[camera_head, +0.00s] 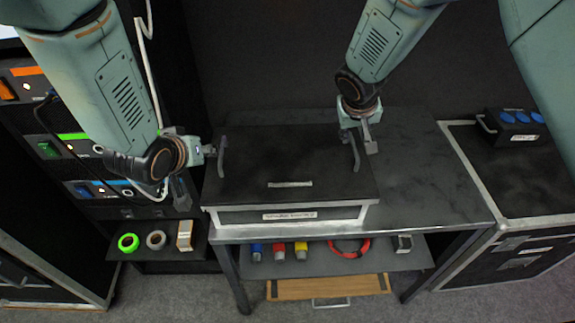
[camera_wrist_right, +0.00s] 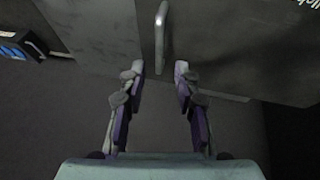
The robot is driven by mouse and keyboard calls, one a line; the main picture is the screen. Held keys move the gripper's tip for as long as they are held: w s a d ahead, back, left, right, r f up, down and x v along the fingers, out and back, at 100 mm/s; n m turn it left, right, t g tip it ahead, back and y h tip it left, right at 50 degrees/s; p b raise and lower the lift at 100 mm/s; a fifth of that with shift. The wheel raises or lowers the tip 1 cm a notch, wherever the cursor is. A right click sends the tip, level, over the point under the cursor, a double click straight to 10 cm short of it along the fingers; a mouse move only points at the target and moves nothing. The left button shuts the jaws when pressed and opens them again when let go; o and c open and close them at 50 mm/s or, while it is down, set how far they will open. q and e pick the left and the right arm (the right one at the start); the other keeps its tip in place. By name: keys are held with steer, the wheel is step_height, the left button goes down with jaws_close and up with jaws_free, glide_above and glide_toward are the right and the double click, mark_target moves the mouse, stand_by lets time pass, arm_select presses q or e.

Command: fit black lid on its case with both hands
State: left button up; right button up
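The black lid (camera_head: 262,155) lies flat over its case (camera_head: 240,216) on the dark table, and the case's pale rim and labelled front show below it. I cannot tell whether the lid is fully seated. It has an upright grey handle at the left (camera_head: 222,156) and one at the right (camera_head: 354,152). My left gripper (camera_head: 211,151) is at the left handle; its fingers are unclear. My right gripper (camera_head: 362,138) is by the right handle. In the right wrist view the right gripper (camera_wrist_right: 160,75) is open and empty, with the handle (camera_wrist_right: 161,32) just beyond its fingertips.
Connectors (camera_head: 279,251), a red cable ring (camera_head: 349,248) and a small grey item lie on the shelf below. Tape rolls (camera_head: 128,242) are on a low shelf at the left. A box with blue sockets (camera_head: 513,124) stands on the right case. The table's right side is clear.

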steer(key=v, duration=0.3)
steer(key=shift+s+r, duration=0.1)
steer(key=shift+r, duration=0.15)
stand_by(0.4)
